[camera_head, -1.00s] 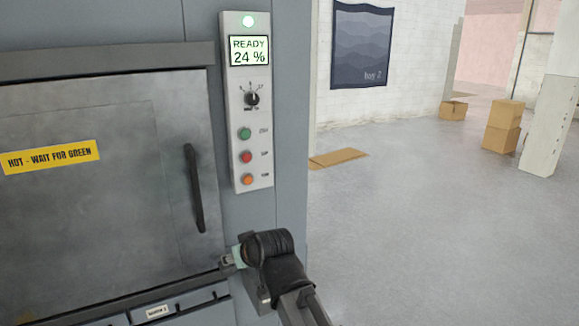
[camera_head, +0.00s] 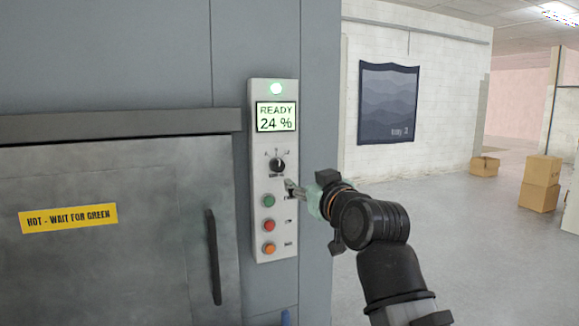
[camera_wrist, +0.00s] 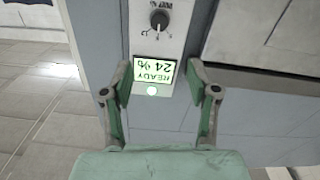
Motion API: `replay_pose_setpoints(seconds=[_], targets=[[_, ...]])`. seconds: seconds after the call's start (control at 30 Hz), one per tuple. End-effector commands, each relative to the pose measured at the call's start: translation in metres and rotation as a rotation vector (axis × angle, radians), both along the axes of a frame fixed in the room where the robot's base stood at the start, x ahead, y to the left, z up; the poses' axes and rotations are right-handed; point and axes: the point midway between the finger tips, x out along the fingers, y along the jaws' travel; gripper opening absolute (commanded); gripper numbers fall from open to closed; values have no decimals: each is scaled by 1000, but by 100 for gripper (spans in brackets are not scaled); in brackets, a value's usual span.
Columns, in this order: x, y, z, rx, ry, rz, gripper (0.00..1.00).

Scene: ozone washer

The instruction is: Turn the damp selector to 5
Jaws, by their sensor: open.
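The damp selector (camera_head: 278,164) is a black round knob with a dial scale on the pale control panel (camera_head: 258,225), below the display. The setting it points to is too small to read surely. It also shows at the top of the wrist view (camera_wrist: 159,20), upside down. My gripper (camera_head: 288,188) is just below and right of the selector in the head view. In the wrist view its green-padded fingers (camera_wrist: 161,90) are apart, with nothing between them.
Green (camera_head: 268,201), red (camera_head: 269,225) and orange (camera_head: 269,248) buttons sit below the selector. A grey door with a black handle (camera_head: 213,257) and a yellow "HOT - WAIT FOR GREEN" label (camera_head: 68,218) is at left. Cardboard boxes (camera_head: 540,183) stand far right; floor between is clear.

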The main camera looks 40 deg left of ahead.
Motion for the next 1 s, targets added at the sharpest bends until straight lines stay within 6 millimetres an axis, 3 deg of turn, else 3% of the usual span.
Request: replay_pose_setpoints(seconds=[0.7, 1.0], targets=[[72, 114, 3, -3, 3, 0, 60], [86, 135, 0, -1, 2, 0, 60]])
